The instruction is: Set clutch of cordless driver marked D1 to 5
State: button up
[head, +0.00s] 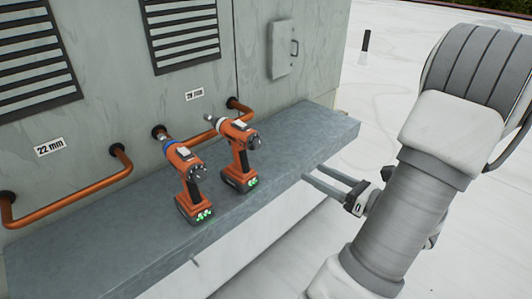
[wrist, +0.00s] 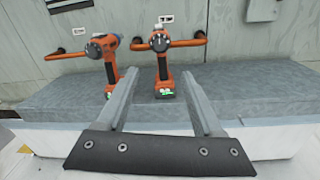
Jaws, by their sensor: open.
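Two orange-and-black cordless drivers stand upright on the grey ledge. The left driver (head: 187,180) has a blue ring near its nose and shows in the wrist view (wrist: 107,62). The right driver (head: 240,155) has a pale nose and also shows in the wrist view (wrist: 161,62). Both noses point toward the wall, and green lights show on their bases. I cannot read a D1 mark or any clutch number on either. My gripper (head: 312,172) is open and empty, right of the right driver and apart from it. In the wrist view its fingers (wrist: 160,75) frame the right driver beyond them.
The ledge (head: 110,255) runs along a grey cooler wall with louvred vents (head: 182,30). Copper pipes (head: 70,200) stick out behind the drivers, under labels such as "22 mm" (head: 50,147). The ledge's right end is clear.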

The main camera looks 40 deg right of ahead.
aim_at(259, 144)
jog(key=w, duration=0.5)
jog(key=w+a, duration=0.1)
jog(key=w, duration=0.5)
jog(key=w+a, duration=0.1)
jog(key=w, duration=0.5)
jog(key=shift+w+a, duration=0.1)
jog(key=shift+a, duration=0.15)
grip_shut()
